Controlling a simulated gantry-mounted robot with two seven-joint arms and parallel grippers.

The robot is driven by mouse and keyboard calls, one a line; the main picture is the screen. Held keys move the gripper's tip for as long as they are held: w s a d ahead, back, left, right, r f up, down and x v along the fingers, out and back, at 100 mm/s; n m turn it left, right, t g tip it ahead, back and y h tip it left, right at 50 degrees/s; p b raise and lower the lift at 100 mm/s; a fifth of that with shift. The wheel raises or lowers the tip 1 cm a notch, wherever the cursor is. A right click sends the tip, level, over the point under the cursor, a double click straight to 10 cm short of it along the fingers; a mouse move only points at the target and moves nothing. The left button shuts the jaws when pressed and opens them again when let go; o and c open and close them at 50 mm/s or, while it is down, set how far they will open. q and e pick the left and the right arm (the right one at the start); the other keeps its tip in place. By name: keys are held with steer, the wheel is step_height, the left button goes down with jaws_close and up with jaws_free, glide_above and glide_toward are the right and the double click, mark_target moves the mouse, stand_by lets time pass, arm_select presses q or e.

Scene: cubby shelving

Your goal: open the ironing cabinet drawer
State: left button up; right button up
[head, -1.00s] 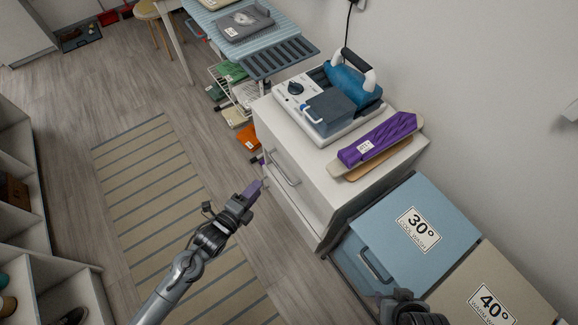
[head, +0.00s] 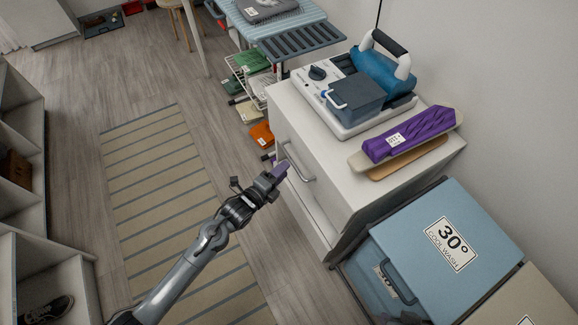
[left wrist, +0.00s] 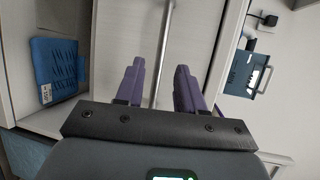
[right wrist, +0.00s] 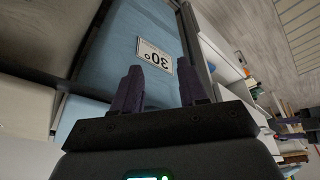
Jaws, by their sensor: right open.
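The white ironing cabinet (head: 345,165) has a drawer with a grey bar handle (head: 299,162) on its left-facing front. The drawer front looks flush. My left gripper (head: 282,172) is at that handle, with purple fingers. In the left wrist view, my left gripper (left wrist: 158,88) is open, and the handle bar (left wrist: 164,45) runs between its two fingers; I cannot tell whether they touch it. My right gripper (right wrist: 160,90) is open and empty above the blue bin lid labelled 30° (right wrist: 115,50); the lid also shows in the head view (head: 485,225).
A steam iron station (head: 355,95) and a purple sleeve board (head: 415,132) stand on the cabinet top. A blue labelled item (left wrist: 55,68) sits below the drawer front. A striped rug (head: 165,190) covers open floor left of the cabinet. Open cubbies (head: 25,200) stand far left.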

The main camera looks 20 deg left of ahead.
arm_select(q)
steer(key=shift+b+x, duration=0.5)
steer(key=shift+x, duration=1.65)
steer(key=shift+c, duration=0.5)
jaws_close()
